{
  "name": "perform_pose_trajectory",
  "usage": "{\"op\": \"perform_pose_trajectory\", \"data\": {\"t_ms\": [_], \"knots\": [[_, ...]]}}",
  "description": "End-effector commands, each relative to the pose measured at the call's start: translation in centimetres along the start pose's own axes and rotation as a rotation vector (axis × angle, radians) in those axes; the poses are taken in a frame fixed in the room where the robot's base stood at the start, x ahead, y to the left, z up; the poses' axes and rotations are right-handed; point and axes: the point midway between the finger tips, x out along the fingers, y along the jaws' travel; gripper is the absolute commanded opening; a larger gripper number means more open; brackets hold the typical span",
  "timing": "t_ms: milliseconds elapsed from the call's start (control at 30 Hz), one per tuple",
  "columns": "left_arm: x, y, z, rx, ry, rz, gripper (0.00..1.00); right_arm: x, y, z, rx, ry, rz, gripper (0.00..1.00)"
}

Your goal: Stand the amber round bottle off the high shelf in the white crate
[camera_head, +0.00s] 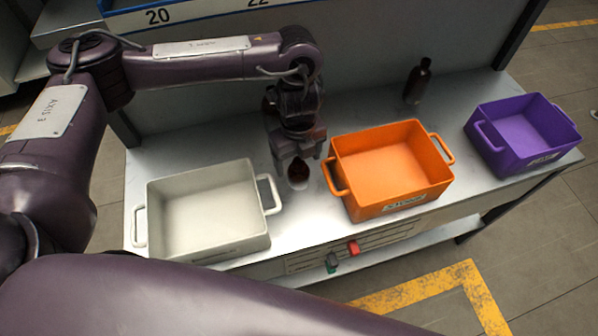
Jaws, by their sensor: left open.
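The white crate (205,250) stands on the left of the metal bench, its visible inside empty. My left gripper (298,160) points down over the gap between the white crate and the orange crate, right of the white crate's handle. It is open. A small dark red-brown round thing (299,170) shows at its fingertips, probably an amber bottle; the gripper hides most of it, and I cannot tell whether they touch. A dark amber bottle (415,84) stands upright at the back of the bench, behind the orange crate. My right gripper is not in view.
The orange crate (434,178) stands mid-bench and the purple crate (543,152) at the right; both look empty. A shelf edge numbered 20 and 22 (200,12) runs along the top. Red and green knobs (353,247) sit on the bench front.

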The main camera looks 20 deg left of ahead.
Motion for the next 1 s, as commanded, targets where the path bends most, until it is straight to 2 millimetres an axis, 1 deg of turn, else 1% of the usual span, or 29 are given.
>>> {"op": "perform_pose_trajectory", "data": {"t_ms": [33,100,200,333,467,567,867,1000], "knots": [[0.9,0.1,-0.2,-0.002,0.005,0.004,0.76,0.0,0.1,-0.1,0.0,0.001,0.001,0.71],[2.0,0.1,-0.2,-0.002,0.004,0.003,0.76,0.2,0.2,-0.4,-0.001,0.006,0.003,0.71],[2.8,0.1,-0.1,-0.001,0.002,0.001,0.76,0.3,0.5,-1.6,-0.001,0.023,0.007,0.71],[3.1,0.0,-0.1,0.0,0.0,0.001,0.76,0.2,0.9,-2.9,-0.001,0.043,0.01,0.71],[3.1,0.0,-0.1,0.0,0.0,0.001,0.76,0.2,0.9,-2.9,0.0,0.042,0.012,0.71],[3.1,0.0,-0.1,0.0,0.0,0.001,0.65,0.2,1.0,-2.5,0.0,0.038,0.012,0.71],[3.1,0.0,-0.1,0.0,0.0,0.001,0.26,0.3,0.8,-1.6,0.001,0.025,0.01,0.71],[3.0,0.0,-0.1,0.0,0.0,0.0,0.25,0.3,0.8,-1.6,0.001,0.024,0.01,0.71]]}}
